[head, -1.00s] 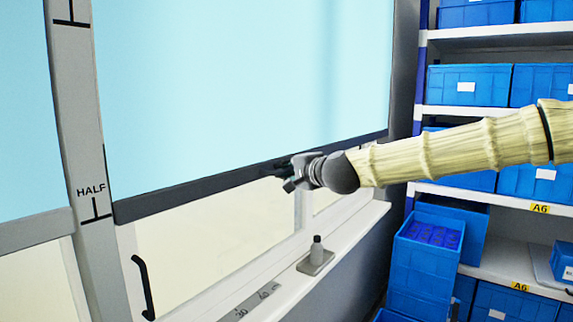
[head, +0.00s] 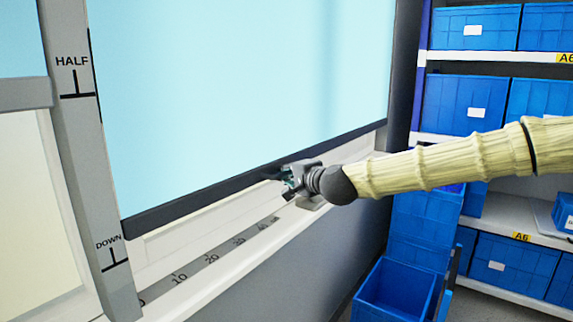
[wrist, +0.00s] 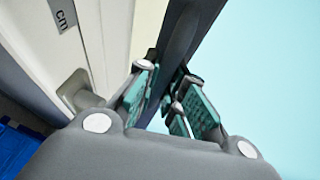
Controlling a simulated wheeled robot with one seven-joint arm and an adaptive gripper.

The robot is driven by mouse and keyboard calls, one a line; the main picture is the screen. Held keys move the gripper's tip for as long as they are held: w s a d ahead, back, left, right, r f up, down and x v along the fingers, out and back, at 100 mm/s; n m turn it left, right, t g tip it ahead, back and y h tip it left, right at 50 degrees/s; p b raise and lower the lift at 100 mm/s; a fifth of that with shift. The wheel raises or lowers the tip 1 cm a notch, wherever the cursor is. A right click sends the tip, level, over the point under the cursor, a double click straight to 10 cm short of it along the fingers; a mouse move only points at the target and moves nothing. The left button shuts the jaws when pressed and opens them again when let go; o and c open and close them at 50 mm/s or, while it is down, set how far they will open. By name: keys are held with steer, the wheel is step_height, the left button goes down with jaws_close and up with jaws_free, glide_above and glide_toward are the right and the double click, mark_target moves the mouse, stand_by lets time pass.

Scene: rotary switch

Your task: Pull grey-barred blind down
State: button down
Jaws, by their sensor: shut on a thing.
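A pale blue blind (head: 240,90) with a dark grey bottom bar (head: 190,205) hangs in the middle window. Its bar sits below the HALF mark and a little above the DOWN mark (head: 113,256) on the post. My gripper (head: 287,178) is shut on the bar, right of its middle. In the wrist view the bar (wrist: 183,35) runs between the teal-padded fingers (wrist: 172,103); the exact contact is partly hidden. A second blue blind (head: 15,35) at the left has a lighter grey bar (head: 22,94) near HALF.
A sill with a numbered scale (head: 210,260) lies below the bar. A small plate (head: 312,203) on the sill is mostly hidden by my gripper. Shelves with blue bins (head: 470,105) stand at the right, and an open blue bin (head: 395,290) stands low beside the wall.

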steer(key=shift+f+b, duration=0.95)
steer(key=shift+f, duration=1.6)
steer(key=c, duration=1.5)
jaws_free()
steer(key=shift+s+d, duration=0.1)
steer(key=v, duration=1.1)
steer(key=shift+s+d+r, duration=0.2)
steer(key=shift+s+d, duration=0.05)
steer(key=shift+s, duration=0.05)
